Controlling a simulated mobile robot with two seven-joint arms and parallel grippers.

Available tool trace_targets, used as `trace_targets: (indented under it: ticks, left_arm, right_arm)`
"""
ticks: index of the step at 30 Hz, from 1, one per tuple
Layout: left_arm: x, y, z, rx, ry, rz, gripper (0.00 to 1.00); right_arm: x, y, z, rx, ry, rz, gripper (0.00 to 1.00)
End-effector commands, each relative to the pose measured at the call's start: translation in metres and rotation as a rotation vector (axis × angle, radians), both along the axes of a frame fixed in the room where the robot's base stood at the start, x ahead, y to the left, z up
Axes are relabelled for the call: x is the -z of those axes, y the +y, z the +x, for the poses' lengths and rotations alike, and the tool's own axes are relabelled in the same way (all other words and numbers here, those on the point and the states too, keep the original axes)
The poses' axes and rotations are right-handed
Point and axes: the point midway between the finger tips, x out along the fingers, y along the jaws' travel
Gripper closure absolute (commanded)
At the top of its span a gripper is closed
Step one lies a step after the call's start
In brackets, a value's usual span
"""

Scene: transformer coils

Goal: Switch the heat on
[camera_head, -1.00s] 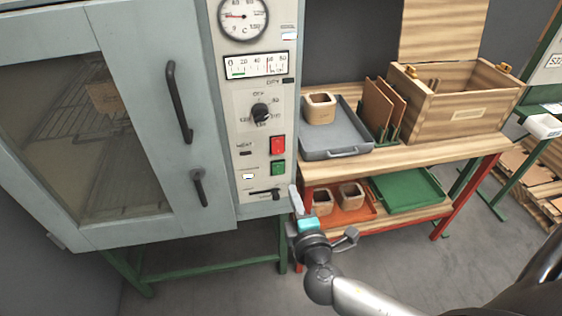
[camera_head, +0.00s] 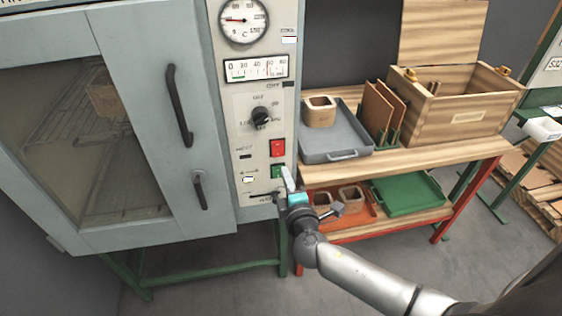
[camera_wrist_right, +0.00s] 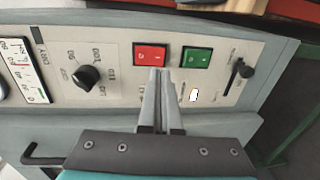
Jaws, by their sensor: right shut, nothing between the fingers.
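The oven's control panel (camera_head: 240,120) carries a red rocker switch (camera_head: 277,148) with a green switch (camera_head: 278,171) below it. Small print that seems to read HEAT stands left of the red switch. My right gripper (camera_head: 288,178) is shut and empty, its fingertips in front of the panel by the green switch, partly covering it. In the right wrist view the shut fingertips (camera_wrist_right: 160,73) overlap the lower right edge of the red switch (camera_wrist_right: 150,56); the green switch (camera_wrist_right: 196,58) is clear to their right. Contact cannot be told. My left gripper is not in view.
A black rotary knob (camera_head: 262,116) sits above the switches, a small slider (camera_head: 262,196) below. The oven door handle (camera_head: 180,105) is to the left. A wooden bench (camera_head: 440,155) with a grey tray (camera_head: 335,143) stands right of the oven.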

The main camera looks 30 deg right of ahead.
Motion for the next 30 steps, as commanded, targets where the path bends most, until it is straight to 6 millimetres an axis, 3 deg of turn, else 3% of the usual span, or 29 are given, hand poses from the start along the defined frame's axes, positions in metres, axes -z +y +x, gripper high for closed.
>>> trace_targets:
  ticks: [6, 13, 30]
  left_arm:
    - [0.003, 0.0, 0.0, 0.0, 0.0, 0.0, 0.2]
    - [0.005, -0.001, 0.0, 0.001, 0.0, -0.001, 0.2]
    - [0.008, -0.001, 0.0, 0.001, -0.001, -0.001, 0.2]
  right_arm:
    - [0.004, -0.009, 0.034, 0.001, -0.002, 0.0, 1.0]
    - [0.007, -0.014, 0.057, -0.001, 0.0, 0.001, 1.0]
    - [0.009, -0.016, 0.063, 0.0, -0.002, 0.0, 1.0]
